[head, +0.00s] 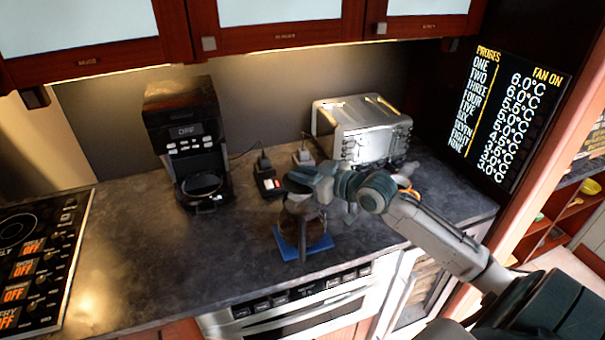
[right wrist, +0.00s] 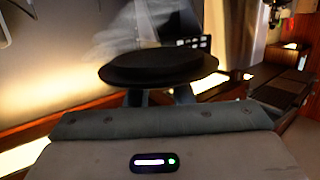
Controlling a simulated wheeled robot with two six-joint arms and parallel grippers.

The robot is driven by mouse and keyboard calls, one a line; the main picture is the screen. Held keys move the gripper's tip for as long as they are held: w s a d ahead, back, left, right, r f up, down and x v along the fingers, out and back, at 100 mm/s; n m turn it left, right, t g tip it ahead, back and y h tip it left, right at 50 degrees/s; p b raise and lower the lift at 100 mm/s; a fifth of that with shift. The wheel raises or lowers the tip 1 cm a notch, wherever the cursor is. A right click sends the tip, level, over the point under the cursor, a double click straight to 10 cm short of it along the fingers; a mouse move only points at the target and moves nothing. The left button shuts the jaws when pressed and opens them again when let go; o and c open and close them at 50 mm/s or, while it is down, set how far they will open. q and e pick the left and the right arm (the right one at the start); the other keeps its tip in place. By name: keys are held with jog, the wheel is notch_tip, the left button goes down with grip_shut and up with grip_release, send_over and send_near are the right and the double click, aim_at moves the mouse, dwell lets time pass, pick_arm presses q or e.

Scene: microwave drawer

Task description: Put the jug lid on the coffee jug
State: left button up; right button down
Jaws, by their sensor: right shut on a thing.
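The coffee jug (head: 314,232), dark and glassy, stands on a blue mat (head: 287,248) near the counter's front edge. My right gripper (head: 297,183) is above the jug in the head view and partly covers its top. In the right wrist view the round black jug lid (right wrist: 158,67) sits at the tips of my right gripper's fingers, which are shut on it. I cannot tell from the head view how far the lid is from the jug's rim. My left gripper is out of view.
A black coffee maker (head: 187,140) stands at the back left and a silver toaster (head: 362,128) at the back right. Small dark items (head: 267,182) lie behind the jug. A cooktop (head: 38,255) is at far left. The counter between cooktop and jug is clear.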

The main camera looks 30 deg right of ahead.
jog(key=shift+w, duration=0.15)
jog(key=shift+w+a+p, duration=0.1)
jog(key=shift+w+p, duration=0.05)
jog(key=shift+p, duration=0.4)
jog(key=shift+f+b, duration=1)
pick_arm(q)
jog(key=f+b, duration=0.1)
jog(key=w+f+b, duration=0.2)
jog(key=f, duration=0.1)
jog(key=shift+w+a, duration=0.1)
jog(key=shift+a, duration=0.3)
pick_arm(e)
notch_tip(320, 180, down, 4)
jog(key=shift+r, duration=0.1)
pick_arm(q)
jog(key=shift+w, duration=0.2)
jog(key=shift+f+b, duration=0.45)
jog(key=shift+b, duration=0.2)
pick_arm(e)
jog(key=shift+f, duration=0.55)
